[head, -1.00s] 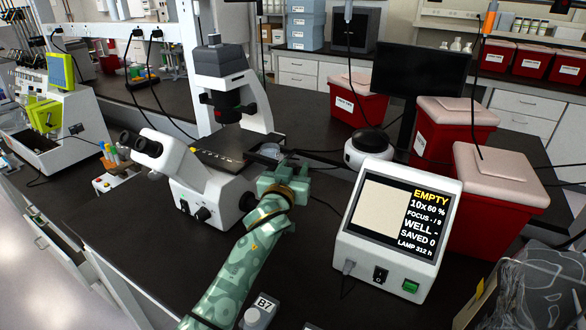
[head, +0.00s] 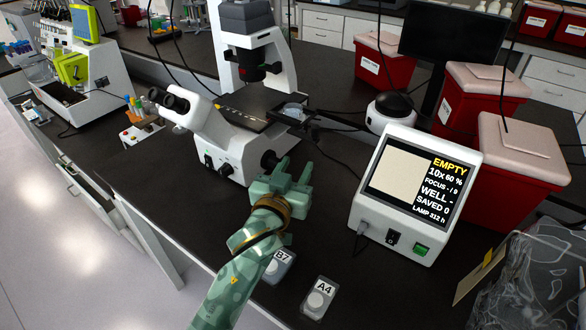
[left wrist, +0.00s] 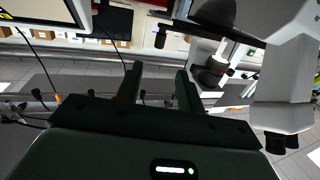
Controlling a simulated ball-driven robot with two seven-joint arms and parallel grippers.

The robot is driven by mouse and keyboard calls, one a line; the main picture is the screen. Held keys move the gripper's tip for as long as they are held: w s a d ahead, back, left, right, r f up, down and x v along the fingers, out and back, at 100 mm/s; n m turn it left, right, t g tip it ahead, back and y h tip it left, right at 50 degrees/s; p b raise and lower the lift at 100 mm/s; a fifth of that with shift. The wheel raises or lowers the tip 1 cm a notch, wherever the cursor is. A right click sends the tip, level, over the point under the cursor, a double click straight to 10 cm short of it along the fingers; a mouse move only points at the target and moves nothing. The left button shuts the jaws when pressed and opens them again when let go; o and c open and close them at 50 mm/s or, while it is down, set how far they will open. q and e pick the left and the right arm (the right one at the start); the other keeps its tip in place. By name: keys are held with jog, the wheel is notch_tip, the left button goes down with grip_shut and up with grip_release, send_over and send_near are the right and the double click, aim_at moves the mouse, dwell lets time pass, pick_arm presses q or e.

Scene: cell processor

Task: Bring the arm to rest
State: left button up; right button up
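My left arm, in a green camouflage pattern, comes in from the bottom of the head view. My left gripper (head: 294,170) is over the dark bench, just in front and to the right of the white microscope (head: 233,140). Its two fingers point away from me and stand apart with nothing between them. The left wrist view shows the same parted, empty fingers (left wrist: 158,85). Whether the gripper touches the microscope's focus knob (head: 269,160) I cannot tell. My right gripper is in neither view.
A screen unit (head: 415,195) reading EMPTY stands to the right. Small pads labelled B7 (head: 277,266) and A4 (head: 319,298) lie close to my left forearm. Red bins (head: 477,110) and a dark monitor (head: 452,40) stand behind. A clear dish (head: 292,112) sits at the microscope stage. Bare bench lies left of my arm.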

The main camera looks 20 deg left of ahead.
pick_arm(q)
jog(key=shift+s, duration=0.5)
